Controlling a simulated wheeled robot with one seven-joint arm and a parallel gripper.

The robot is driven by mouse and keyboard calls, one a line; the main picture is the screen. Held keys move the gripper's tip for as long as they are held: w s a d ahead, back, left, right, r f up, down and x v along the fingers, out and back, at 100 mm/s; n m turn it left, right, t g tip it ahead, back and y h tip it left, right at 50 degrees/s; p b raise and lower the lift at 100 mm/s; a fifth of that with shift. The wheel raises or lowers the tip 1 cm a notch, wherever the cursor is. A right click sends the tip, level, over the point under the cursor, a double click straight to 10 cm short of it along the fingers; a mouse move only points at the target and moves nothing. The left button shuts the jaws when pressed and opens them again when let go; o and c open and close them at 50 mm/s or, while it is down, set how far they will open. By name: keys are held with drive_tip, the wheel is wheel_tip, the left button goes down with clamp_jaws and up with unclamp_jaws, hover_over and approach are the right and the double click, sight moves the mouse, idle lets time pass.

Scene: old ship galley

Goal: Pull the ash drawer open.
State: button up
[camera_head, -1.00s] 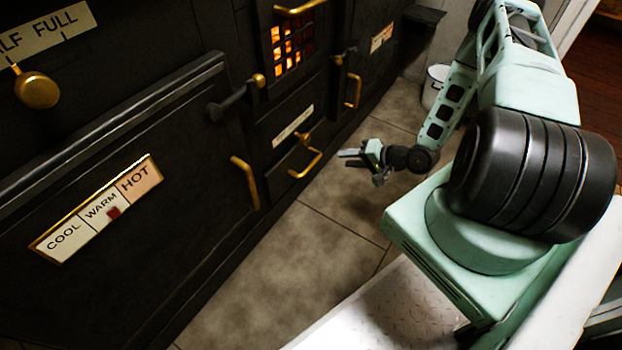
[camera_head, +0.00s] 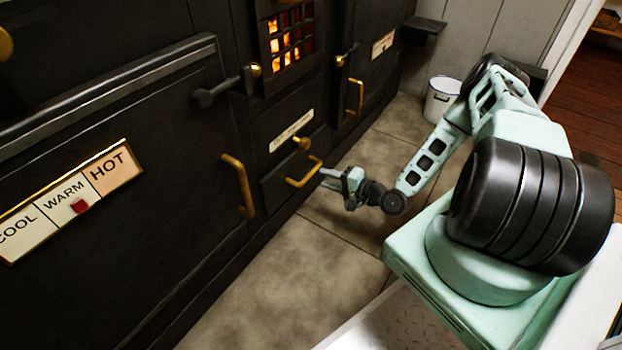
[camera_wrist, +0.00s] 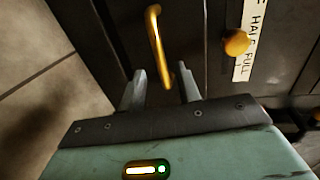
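The ash drawer (camera_head: 279,190) is a low black front in the dark stove and looks shut. Its brass bar handle (camera_head: 304,174) sticks out from it; the handle also shows in the wrist view (camera_wrist: 155,35). My gripper (camera_head: 328,180) is just to the right of the handle in the head view. In the wrist view my gripper (camera_wrist: 162,82) is open, and the handle's lower end shows between its two fingers. I cannot tell how deep the handle sits between them. The fingers do not grip it.
A brass knob (camera_head: 302,143) and a white label (camera_head: 291,130) are just above the drawer. The glowing fire grate (camera_head: 290,38) is higher up. Other brass handles (camera_head: 239,185) (camera_head: 355,97) flank the drawer. A white bucket (camera_head: 441,100) stands behind my arm. Tiled floor in front is clear.

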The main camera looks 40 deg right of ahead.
sight(313, 174)
drive_tip(key=shift+b+x, duration=1.05)
drive_tip(key=shift+x, duration=2.3)
clamp_jaws()
